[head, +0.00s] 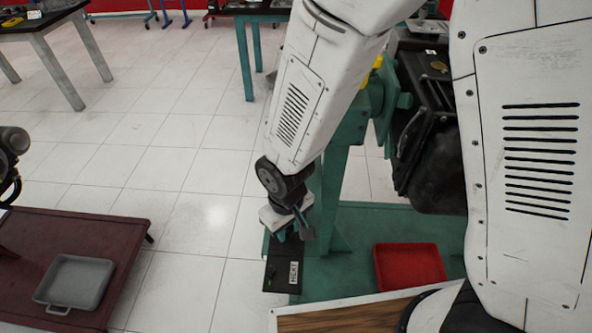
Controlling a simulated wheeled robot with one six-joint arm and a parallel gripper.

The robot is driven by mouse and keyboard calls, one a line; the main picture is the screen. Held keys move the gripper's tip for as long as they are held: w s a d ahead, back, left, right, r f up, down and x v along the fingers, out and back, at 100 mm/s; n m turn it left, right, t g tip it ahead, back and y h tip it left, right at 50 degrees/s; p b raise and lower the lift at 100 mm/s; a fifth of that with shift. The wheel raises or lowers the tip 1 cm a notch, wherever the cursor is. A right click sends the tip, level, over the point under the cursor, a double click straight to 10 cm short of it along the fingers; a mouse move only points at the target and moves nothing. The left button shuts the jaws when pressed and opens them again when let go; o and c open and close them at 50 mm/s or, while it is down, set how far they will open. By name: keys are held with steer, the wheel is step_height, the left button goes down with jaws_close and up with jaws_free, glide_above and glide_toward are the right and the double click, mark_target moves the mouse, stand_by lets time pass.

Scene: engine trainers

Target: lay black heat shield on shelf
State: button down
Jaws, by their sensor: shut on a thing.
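My gripper (290,228) is near the middle of the head view, pointing down. It is shut on the black heat shield (281,274), a flat dark plate with a small white label near its lower right. The gripper and wrist hide part of the plate's upper end. The plate shows in front of the left edge of a green shelf-like base (355,225). I cannot tell whether it touches that base or is held above it. Which surface is the task's shelf is not clear from this view.
A red tray (408,267) sits on the green base. A dark red low platform (75,245) with a grey tray (75,282) is at left. A green stand with a black engine part (435,165) rises behind my arm. Tables stand at the back. White tiled floor between is clear.

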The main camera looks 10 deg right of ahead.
steer(key=w+d, duration=0.1)
steer(key=w, duration=0.3)
steer(key=w+d+f, duration=0.1)
steer(key=w, duration=0.4)
steer(key=w+d, duration=0.1)
steer(key=w, duration=0.3)
steer(key=shift+w+d+f, duration=0.1)
steer(key=shift+w+f, duration=0.05)
steer(key=shift+w, duration=0.1)
steer(key=shift+w+d+f, duration=0.1)
steer(key=shift+w+f, duration=0.1)
steer(key=shift+f, duration=0.7)
steer(key=shift+w+f, duration=0.2)
steer(key=shift+f, duration=0.7)
steer(key=shift+f, duration=0.15)
steer(key=c, duration=1.1)
jaws_free()
steer(key=shift+c, duration=0.2)
step_height(320, 180, up, 12)
steer(key=shift+r, duration=0.2)
